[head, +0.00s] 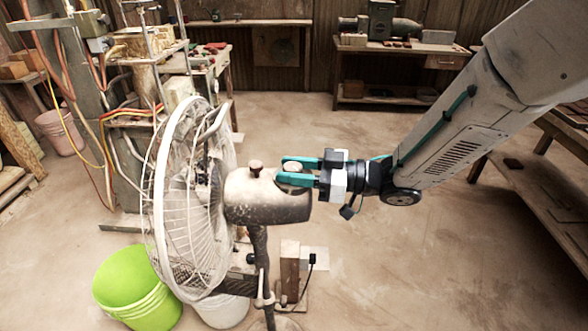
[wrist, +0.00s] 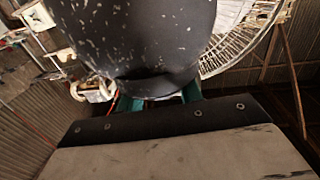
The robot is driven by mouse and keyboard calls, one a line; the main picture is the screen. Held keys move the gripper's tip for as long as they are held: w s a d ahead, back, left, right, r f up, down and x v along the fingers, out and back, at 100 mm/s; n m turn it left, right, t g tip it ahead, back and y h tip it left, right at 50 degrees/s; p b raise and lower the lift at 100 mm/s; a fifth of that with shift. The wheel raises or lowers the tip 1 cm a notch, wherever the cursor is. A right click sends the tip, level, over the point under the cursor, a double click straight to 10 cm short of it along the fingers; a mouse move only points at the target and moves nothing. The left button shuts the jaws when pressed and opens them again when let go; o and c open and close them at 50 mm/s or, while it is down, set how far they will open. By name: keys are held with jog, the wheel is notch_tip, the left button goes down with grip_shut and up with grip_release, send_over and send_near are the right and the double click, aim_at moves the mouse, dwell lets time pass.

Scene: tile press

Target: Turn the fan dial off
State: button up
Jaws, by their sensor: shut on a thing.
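The standing fan has a worn, dusty motor housing (head: 262,203) behind a white wire cage (head: 190,215). A small round dial (head: 294,167) is at the rear top of the housing, and a brown knob (head: 256,167) stands up further forward. My gripper (head: 282,170) reaches in from the right, its teal fingers on either side of the dial and shut on it. In the wrist view, the dark, speckled housing (wrist: 140,40) fills the upper middle. Only short teal parts of the fingers show there, and the dial is hidden. The dial's setting cannot be read.
A lime green bucket (head: 137,290) and a white bucket (head: 222,308) stand below the fan. A wooden post with a plug box (head: 291,268) is right of the stand. Workbenches line the back and the right edge. The middle floor (head: 330,120) is clear.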

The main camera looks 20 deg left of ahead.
jog(key=n+g+h, duration=0.1)
jog(key=n+g, duration=0.1)
jog(key=g, duration=0.2)
jog(key=n+g+h, duration=0.2)
jog(key=n+g, duration=0.1)
jog(key=g, duration=0.1)
jog(key=shift+a+n, duration=0.1)
jog(key=shift+n, duration=0.2)
jog(key=n+g+h, duration=0.5)
jog(key=h, duration=0.1)
jog(key=shift+g, duration=0.4)
jog(key=shift+n+h, duration=0.3)
jog(key=o, duration=1)
jog(key=shift+w, duration=0.1)
